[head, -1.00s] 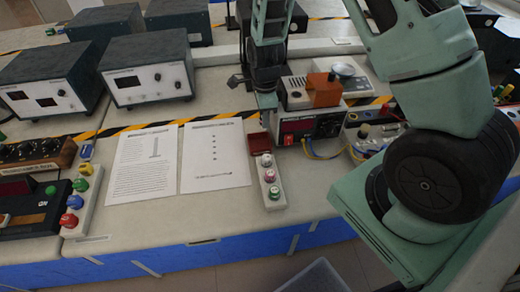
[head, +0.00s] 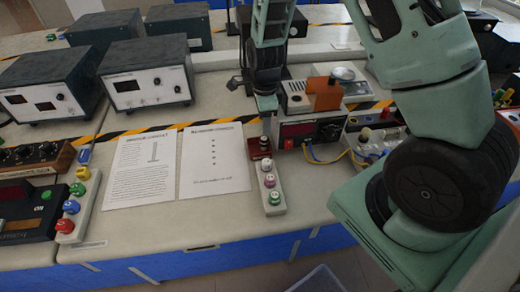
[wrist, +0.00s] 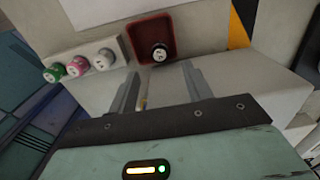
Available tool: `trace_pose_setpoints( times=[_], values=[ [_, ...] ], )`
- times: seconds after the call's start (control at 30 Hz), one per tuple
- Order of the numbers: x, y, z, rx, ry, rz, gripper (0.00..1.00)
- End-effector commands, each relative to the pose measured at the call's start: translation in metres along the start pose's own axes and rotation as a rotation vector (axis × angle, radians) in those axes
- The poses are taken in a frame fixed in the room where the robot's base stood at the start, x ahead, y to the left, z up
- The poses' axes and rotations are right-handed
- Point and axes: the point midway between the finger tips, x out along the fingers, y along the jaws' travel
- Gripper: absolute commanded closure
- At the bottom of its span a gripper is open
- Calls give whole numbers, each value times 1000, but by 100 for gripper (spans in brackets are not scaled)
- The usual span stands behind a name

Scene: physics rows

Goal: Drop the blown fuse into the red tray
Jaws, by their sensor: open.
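The red tray (wrist: 152,38) lies beside the end of a pale strip in the wrist view. It also shows at the strip's far end in the head view (head: 258,152). A small dark-bodied fuse (wrist: 160,53) with a pale marked top is in the tray, near its edge closest to my gripper. It appears as a dark upright piece in the head view (head: 264,143). My gripper (wrist: 160,87) is open, its two fingers apart and short of the fuse, not touching it. A small tan piece shows between the fingers; I cannot tell what it is.
The pale strip (head: 273,208) holds white, pink and green round-topped pieces. A meter box (head: 312,130) with wires stands right of the tray. Printed sheets (head: 213,160) lie to the left. Grey instrument boxes (head: 147,75) stand farther back.

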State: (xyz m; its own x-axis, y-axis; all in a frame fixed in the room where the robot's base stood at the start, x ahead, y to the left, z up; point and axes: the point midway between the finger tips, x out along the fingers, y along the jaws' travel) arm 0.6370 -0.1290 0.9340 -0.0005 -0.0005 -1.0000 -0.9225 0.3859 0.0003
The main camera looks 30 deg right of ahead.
Motion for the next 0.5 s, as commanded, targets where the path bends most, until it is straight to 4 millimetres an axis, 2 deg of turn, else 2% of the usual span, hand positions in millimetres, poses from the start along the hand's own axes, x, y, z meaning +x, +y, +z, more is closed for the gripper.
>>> trace_pose_setpoints(
  times=[0.5],
  values=[
    [-118,-1,1,-1,-4,-5,50]
  ],
)
